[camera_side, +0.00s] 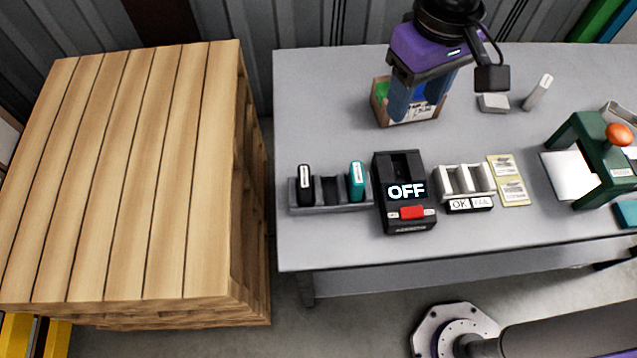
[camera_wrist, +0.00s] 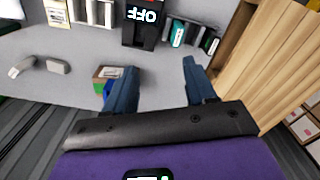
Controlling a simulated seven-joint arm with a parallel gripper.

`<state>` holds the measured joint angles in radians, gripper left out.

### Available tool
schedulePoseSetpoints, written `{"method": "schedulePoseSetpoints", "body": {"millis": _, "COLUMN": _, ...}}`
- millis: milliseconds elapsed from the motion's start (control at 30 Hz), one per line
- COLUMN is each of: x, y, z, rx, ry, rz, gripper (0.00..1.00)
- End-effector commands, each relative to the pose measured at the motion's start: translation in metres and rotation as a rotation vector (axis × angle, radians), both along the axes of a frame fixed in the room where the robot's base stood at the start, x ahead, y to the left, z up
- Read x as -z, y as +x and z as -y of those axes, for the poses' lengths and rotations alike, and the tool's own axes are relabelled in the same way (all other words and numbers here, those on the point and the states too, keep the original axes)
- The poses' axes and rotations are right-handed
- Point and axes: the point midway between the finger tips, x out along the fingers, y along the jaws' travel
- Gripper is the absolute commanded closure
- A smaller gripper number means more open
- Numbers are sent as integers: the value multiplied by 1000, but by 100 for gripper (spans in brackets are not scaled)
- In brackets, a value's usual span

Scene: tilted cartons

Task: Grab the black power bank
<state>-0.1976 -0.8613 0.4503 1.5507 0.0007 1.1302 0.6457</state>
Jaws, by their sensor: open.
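A black power bank (camera_side: 305,184) stands upright in the left slot of a dark grey rack (camera_side: 330,209). A teal power bank (camera_side: 356,180) stands in the rack's right slot, and the slot between them looks empty. In the wrist view the black power bank (camera_wrist: 212,46) is at the right end of the rack, past the teal one (camera_wrist: 178,34).
A black tester reading OFF (camera_side: 388,218) stands right of the rack. The carton (camera_side: 380,102) is behind; a wooden crate stack (camera_side: 130,180) stands left.

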Motion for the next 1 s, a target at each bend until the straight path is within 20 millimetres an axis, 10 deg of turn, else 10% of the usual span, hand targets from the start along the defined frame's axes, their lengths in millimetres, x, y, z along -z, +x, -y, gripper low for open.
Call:
{"method": "schedulePoseSetpoints", "body": {"millis": 433, "x": 48, "y": 18, "z": -135, "rx": 332, "ry": -10, "rz": -6, "gripper": 45}}
{"method": "schedulePoseSetpoints", "body": {"millis": 1000, "x": 109, "y": 16, "z": -156, "rx": 414, "ry": -13, "rz": -8, "gripper": 45}}
